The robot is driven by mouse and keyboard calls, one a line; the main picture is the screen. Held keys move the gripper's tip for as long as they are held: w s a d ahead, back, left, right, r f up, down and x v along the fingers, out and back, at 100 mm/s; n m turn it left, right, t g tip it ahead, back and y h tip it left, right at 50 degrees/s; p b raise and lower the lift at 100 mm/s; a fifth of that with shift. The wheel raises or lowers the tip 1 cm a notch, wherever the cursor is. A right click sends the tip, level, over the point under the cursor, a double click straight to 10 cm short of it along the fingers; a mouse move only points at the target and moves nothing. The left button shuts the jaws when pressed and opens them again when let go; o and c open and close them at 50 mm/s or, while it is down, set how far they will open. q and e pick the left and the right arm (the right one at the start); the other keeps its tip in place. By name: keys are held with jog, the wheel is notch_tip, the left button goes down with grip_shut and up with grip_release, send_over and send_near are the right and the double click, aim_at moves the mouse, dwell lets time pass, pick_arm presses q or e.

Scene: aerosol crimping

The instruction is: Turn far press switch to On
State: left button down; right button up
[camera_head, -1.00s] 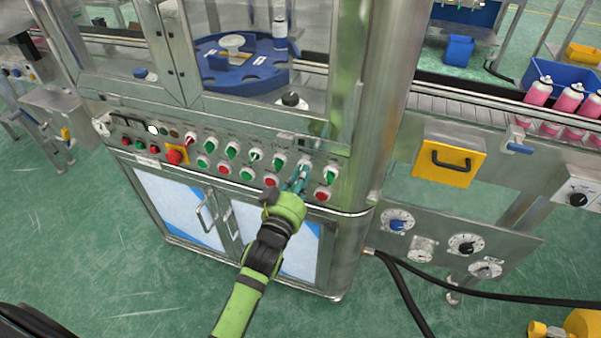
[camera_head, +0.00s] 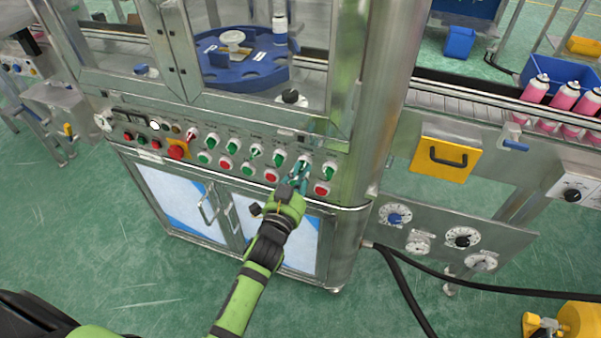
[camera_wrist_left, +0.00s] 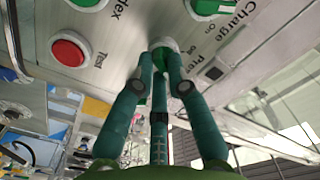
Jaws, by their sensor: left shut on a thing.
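The far press switch (camera_wrist_left: 163,55) is a green knob on a white round base, on the steel control panel. In the head view it is the second switch from the right in the upper row (camera_head: 305,161), partly covered by my fingers. My left gripper (camera_head: 299,175) reaches up to it from below. In the left wrist view its teal fingers (camera_wrist_left: 162,72) are shut around the knob. A partly covered "Pre..." label and an "On" mark are beside it. The knob's exact angle is hidden by the fingers. My right gripper is not in view.
Neighbouring green switches (camera_head: 329,172) and red buttons (camera_head: 321,188) sit close around the fingers. A red emergency stop (camera_head: 176,152) is farther left on the panel. Cabinet doors (camera_head: 180,205) are below. A yellow box with a black handle (camera_head: 446,158) is right of the corner post.

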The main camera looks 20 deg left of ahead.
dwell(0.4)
pick_arm(q)
jog(key=c, duration=1.2)
grip_release()
jog(key=s, duration=1.2)
jog(key=shift+a, duration=0.2)
